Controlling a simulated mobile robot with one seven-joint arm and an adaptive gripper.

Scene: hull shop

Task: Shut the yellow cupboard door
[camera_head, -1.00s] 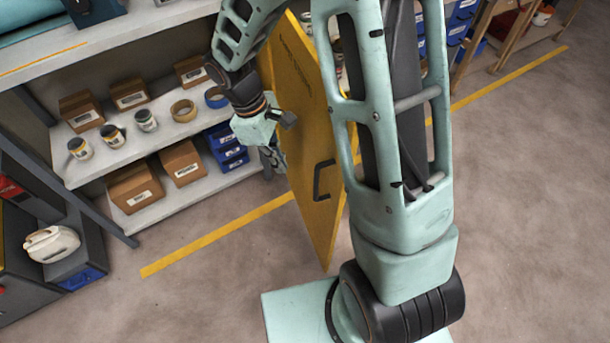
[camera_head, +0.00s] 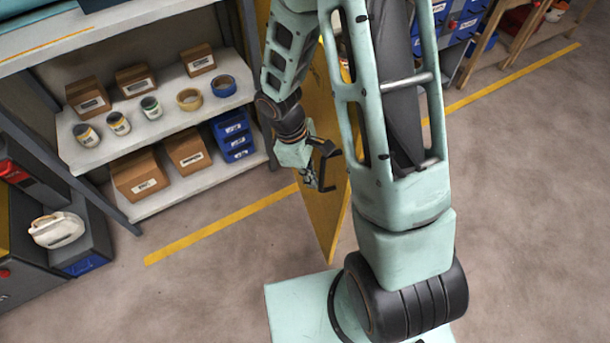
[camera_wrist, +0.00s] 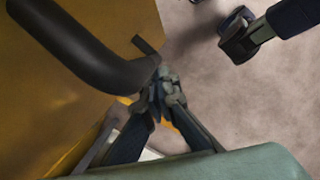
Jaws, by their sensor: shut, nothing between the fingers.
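The yellow cupboard door (camera_head: 334,228) stands open, jutting out from the shelving over the floor. My arm covers much of it in the head view. In the wrist view its yellow face (camera_wrist: 45,95) fills the left side. Its dark bar handle (camera_wrist: 90,50) runs large across the upper left there. My gripper (camera_head: 314,180) is by the handle, on the door's left side in the head view. In the wrist view my gripper (camera_wrist: 165,88) has its fingers together and empty, beside the handle's end. I cannot tell whether it touches the handle or the door.
Shelves (camera_head: 215,178) at left hold brown boxes, small cans, tape rolls and blue bins. A dark cabinet (camera_head: 30,280) with a white item on it stands at far left. A yellow line (camera_head: 220,232) runs along the floor. The floor in front is clear.

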